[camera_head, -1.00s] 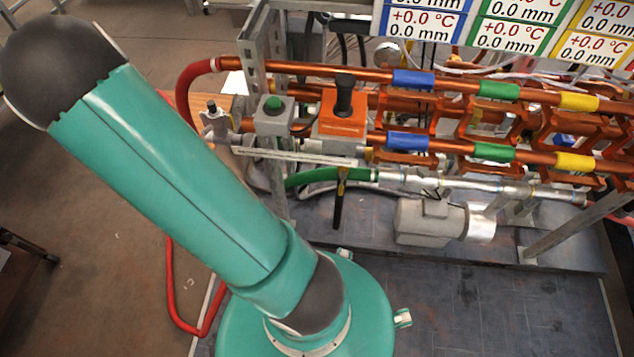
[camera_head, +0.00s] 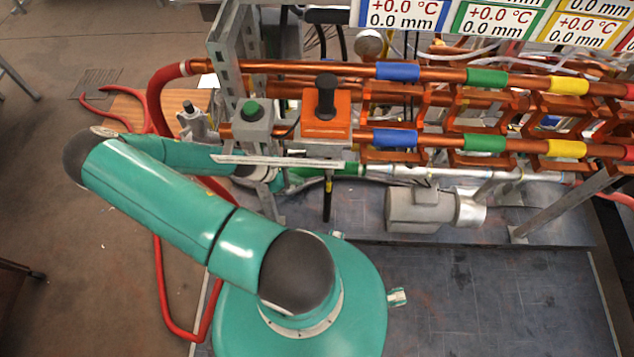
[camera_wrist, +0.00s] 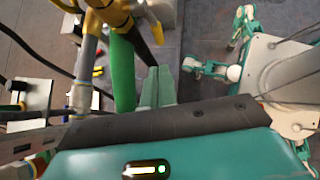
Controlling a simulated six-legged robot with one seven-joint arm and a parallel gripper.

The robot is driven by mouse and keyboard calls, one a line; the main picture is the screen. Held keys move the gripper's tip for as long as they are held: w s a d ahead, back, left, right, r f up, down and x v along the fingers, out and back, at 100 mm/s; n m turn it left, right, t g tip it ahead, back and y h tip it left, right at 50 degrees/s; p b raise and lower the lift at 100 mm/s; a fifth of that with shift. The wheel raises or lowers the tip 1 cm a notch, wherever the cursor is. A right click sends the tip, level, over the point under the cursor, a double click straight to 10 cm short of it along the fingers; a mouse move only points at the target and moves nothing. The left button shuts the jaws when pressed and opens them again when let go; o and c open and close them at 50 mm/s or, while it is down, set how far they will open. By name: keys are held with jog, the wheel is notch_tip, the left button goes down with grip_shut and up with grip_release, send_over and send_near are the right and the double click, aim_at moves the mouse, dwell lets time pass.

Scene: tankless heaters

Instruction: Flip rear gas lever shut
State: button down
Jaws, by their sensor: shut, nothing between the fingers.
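A dark lever with a yellow part (camera_head: 328,198) hangs below the pipes beside the green hose (camera_head: 347,170) in the head view. In the wrist view a dark bar (camera_wrist: 146,42), likely this lever, slants down from a yellow fitting (camera_wrist: 112,14) beside the green hose (camera_wrist: 123,72). I cannot tell for sure whether it is the rear gas lever. My gripper (camera_wrist: 159,72) is shut and empty, its pale green fingers just right of the green hose and close to the bar's lower end. Whether they touch is unclear. In the head view the gripper is mostly hidden by a pale strip.
An orange box with a black knob (camera_head: 326,108) and a grey box with a green button (camera_head: 252,118) stand above. Copper pipes with coloured bands (camera_head: 398,138) run right. A grey motor (camera_head: 413,208) lies low on the right. A red hose (camera_head: 158,270) loops at left.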

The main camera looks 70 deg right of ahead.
aim_at(329, 181)
dwell(0.3)
jog(key=x, duration=1)
